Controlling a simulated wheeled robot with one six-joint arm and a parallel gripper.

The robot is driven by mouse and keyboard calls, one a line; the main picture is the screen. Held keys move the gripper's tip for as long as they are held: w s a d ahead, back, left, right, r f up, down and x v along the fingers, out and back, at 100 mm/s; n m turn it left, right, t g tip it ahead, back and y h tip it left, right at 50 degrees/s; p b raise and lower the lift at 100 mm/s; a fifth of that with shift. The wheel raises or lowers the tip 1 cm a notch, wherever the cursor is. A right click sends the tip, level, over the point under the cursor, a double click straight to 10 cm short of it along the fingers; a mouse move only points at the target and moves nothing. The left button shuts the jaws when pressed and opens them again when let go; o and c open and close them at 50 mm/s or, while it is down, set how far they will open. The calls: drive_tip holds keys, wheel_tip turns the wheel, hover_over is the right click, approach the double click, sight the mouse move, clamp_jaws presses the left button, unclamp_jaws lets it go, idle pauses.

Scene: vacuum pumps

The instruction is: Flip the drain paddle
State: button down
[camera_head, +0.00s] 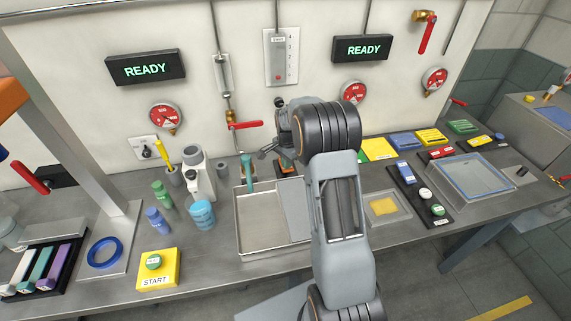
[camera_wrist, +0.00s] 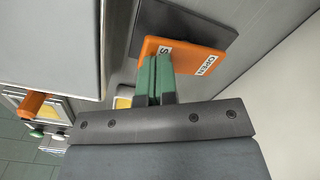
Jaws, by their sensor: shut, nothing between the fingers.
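The drain paddle (camera_wrist: 186,59) is an orange plate on a dark grey base in the wrist view. It carries a white "OPEN" label on its right part and a second label starting with "S", partly hidden by my fingers. My gripper (camera_wrist: 158,60) is shut and empty, its green finger pads together over the paddle's lower edge. I cannot tell whether they touch it. In the head view my gripper (camera_head: 266,151) is beside my wrist, above the rear of a metal tray (camera_head: 262,246). Orange shows just below it, mostly hidden by my arm.
A red-handled valve (camera_head: 245,125) is on the wall just left of my wrist. A teal-handled piece (camera_head: 247,168) stands close by on the left. A white pump-like unit (camera_head: 199,175) and several bottles stand farther left. Small coloured boxes and a black tray (camera_head: 434,216) are to the right.

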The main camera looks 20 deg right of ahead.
drive_tip(key=shift+f+b, duration=0.45)
drive_tip(key=shift+f, duration=0.25)
drive_tip(key=shift+r, duration=0.2)
drive_tip(key=shift+r+p, duration=2.25)
drive_tip(key=shift+r, duration=1.1)
drive_tip(key=shift+a, duration=0.1)
